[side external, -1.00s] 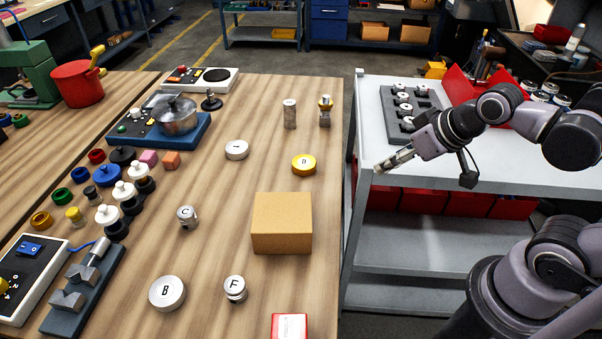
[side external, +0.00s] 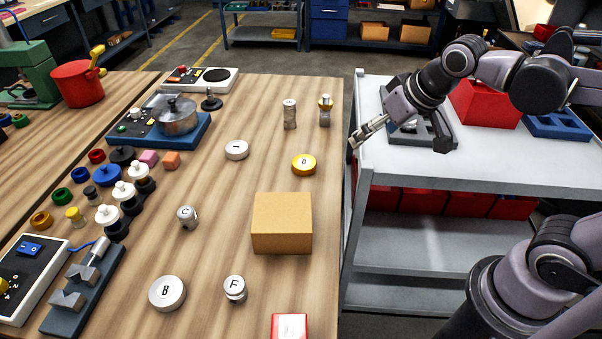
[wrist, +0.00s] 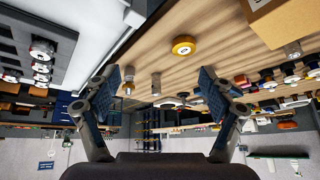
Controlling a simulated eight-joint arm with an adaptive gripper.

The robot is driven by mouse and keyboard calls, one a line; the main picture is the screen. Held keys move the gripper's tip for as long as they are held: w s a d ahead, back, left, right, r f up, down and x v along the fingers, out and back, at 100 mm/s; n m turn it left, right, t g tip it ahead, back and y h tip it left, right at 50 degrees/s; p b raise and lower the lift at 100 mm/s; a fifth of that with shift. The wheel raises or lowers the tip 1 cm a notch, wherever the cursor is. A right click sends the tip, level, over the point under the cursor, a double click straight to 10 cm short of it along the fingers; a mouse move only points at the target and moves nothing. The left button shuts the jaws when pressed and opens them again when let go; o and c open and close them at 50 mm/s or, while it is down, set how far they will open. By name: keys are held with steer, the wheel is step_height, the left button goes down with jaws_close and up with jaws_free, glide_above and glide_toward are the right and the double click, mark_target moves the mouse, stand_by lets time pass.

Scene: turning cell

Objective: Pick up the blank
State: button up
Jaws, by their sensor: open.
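My gripper (side external: 353,142) is open and empty, held in the air near the table's right edge, left of the white cart. Its spread fingers also show in the wrist view (wrist: 160,78). I cannot tell which piece is the blank. Candidates on the wooden table are a tall metal cylinder (side external: 290,114), a gold-topped metal piece (side external: 325,112), a silver disc (side external: 237,150), a gold disc D (side external: 303,165), cylinder C (side external: 187,217), disc B (side external: 167,293) and cylinder F (side external: 235,289). The gold disc shows ahead of the fingers in the wrist view (wrist: 183,46).
A cardboard box (side external: 282,223) stands on the table. The white cart (side external: 480,168) holds a dark rack (side external: 447,122), a red bin (side external: 485,106) and a blue tray (side external: 557,125). A pot (side external: 174,117) and small knobs crowd the table's left. A gap separates cart and table.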

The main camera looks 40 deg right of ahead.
steer(key=w+a+r+m+g, duration=0.1)
steer(key=w+a+r, duration=0.2)
steer(key=w, duration=0.4)
steer(key=m+g+h, duration=0.2)
steer(key=m+h, duration=0.1)
steer(key=m, duration=0.3)
glide_above(237, 147)
steer(key=s+a, duration=0.3)
step_height(237, 147, down, 8)
steer(key=x, duration=0.9)
steer(key=shift+d+f, duration=0.1)
steer(key=shift+f, duration=0.15)
steer(key=shift+c, duration=0.3)
steer(key=c, duration=1.3)
